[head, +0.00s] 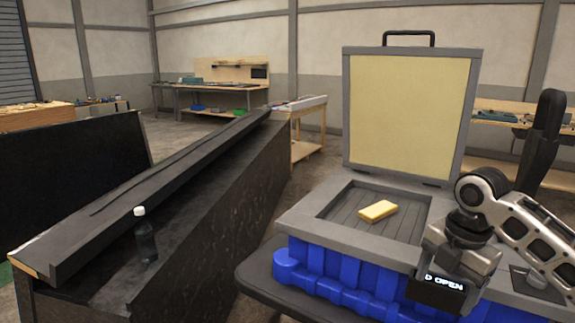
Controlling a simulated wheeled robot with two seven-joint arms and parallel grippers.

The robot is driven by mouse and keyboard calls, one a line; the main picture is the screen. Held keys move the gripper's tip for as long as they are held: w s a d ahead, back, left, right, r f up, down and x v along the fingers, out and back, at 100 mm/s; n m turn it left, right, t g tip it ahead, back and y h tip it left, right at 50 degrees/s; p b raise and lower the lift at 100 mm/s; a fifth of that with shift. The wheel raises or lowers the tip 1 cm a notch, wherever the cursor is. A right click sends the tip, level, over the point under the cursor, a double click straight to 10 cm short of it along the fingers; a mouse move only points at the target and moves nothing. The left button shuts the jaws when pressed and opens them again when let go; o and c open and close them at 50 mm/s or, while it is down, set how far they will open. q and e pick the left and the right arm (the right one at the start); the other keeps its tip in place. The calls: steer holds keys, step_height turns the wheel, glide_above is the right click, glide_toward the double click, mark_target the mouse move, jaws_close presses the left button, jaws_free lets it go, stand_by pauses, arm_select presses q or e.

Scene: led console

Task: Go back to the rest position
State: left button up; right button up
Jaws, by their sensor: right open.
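My right gripper (437,288) shows at the lower right, pointing down in front of the open case's front rim. Its display reads "OPEN", and I see nothing held in it. Its fingertips are hard to make out. The case (300,218) has a grey rim and a blue lower body, with its lid (408,115) standing upright. A yellow block (378,211) lies in the case's recessed tray, to the left of my right gripper and apart from it. My left gripper is not in view.
A black bench or conveyor (215,210) runs along the left, with a dark bottle (146,238) with a white cap standing on it. A dark panel (70,160) is behind it. Workbenches (215,88) stand at the back. Open floor (185,130) shows between.

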steer(key=s+a+f+m+t+y, duration=0.2)
steer(key=a+f+m, duration=0.2)
steer(key=a+f, duration=0.45)
steer(key=s+a+f+m+t+y, duration=0.2)
steer(key=a+f+m, duration=0.3)
steer(key=f, duration=0.7)
steer(key=s+f+m+t+h, duration=0.1)
steer(key=s+f+m+t, duration=0.1)
steer(key=s+m, duration=0.4)
steer(key=s+d+f+m+t, duration=0.1)
steer(key=s+f+m+t, duration=0.2)
steer(key=s+m, duration=0.3)
steer(key=s, duration=0.4)
steer(key=shift+f+m+h, duration=0.3)
steer(key=shift+h, duration=0.1)
steer(key=shift+d, duration=0.1)
steer(key=shift+c, duration=0.4)
